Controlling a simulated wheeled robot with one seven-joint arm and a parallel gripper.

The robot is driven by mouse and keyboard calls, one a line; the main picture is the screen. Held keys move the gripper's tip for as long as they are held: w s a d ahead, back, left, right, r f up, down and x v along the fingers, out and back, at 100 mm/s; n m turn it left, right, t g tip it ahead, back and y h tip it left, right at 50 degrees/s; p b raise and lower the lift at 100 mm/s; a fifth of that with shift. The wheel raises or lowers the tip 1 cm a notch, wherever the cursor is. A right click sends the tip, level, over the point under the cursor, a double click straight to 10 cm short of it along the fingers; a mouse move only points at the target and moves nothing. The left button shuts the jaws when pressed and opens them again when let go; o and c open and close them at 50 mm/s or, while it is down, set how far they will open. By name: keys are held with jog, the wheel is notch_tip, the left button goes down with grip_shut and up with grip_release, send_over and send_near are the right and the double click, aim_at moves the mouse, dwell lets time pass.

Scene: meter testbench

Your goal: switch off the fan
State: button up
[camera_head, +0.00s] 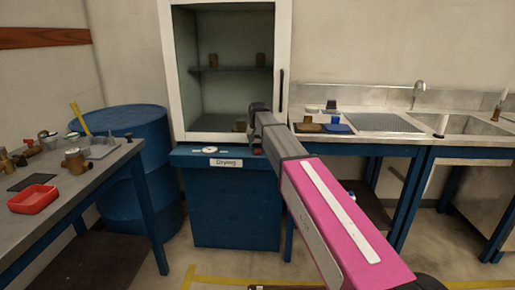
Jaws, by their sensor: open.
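A drying cabinet with a white frame (166,75) stands on a blue base (235,215) labelled "Drying" (226,162). On the base's top ledge are small pale round parts (209,150) and a small red part (256,149) at the right. I cannot tell which of these is the fan's switch, and no fan shows clearly. My gripper (254,128) is in front of the cabinet's lower right, close above the ledge by the red part. It is open and looks empty. My arm hides part of the cabinet's right side and the ledge's right end.
A bench (100,172) with a red tray (34,198) and brass meters is at left. A blue drum (128,125) stands between bench and cabinet. At right is a sink counter (380,142) with small trays. A dark handle (281,90) is on the cabinet's right frame.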

aim_at(257, 151)
notch_tip(257, 151, up, 9)
jog(key=s, duration=0.1)
jog(key=shift+s+f, duration=0.1)
dwell(0.4)
